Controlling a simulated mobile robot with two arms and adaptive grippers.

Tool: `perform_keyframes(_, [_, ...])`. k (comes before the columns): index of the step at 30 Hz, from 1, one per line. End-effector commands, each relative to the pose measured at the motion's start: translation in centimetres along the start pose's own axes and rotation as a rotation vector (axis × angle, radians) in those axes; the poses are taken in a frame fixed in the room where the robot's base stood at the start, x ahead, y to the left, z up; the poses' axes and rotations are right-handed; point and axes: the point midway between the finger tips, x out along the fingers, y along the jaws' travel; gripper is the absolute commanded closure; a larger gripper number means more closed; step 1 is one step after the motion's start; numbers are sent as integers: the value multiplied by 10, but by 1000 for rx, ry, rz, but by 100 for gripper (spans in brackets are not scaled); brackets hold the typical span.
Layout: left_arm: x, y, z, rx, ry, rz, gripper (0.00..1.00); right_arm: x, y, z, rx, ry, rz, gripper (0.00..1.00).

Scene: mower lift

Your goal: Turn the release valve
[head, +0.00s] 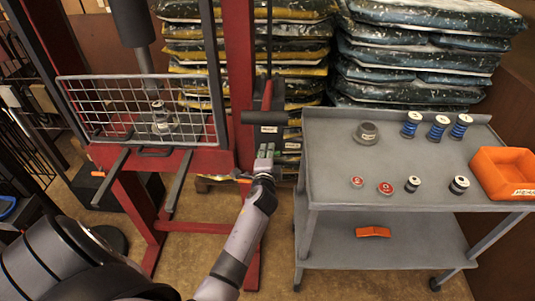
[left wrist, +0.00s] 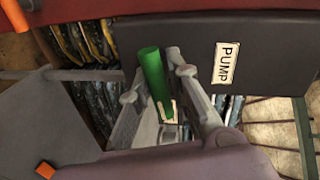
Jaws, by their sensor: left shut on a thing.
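The pump (head: 269,117) is a dark block on the right post of the red press, with a label that reads PUMP in the left wrist view (left wrist: 275,60). A green cylindrical handle (left wrist: 152,72), which appears to be the release valve, stands out beside the pump block. My left gripper (left wrist: 158,88) is shut on the green handle, one finger on each side of it. In the head view my left gripper (head: 266,158) is just below the pump and mostly covers the handle. My right gripper is not in view.
The red press frame (head: 243,80) has a wire guard (head: 85,100) with a metal part (head: 161,118) behind it. A grey cart (head: 325,150) at right holds springs, small parts and an orange bin (head: 502,173). Stacked bags (head: 420,60) stand behind.

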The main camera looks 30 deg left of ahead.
Motion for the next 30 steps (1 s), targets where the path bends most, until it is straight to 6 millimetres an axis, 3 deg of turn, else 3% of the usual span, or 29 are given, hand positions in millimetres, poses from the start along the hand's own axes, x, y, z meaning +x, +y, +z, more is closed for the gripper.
perform_keyframes(9, [0, -1, -2, 103, -17, -2, 100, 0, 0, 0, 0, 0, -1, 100])
perform_keyframes(24, [0, -1, -2, 119, -20, -1, 100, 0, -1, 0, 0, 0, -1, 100])
perform_keyframes(25, [0, -1, -2, 119, -20, -1, 82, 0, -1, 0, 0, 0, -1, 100])
perform_keyframes(30, [0, 0, -2, 118, -21, -1, 70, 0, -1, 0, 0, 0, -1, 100])
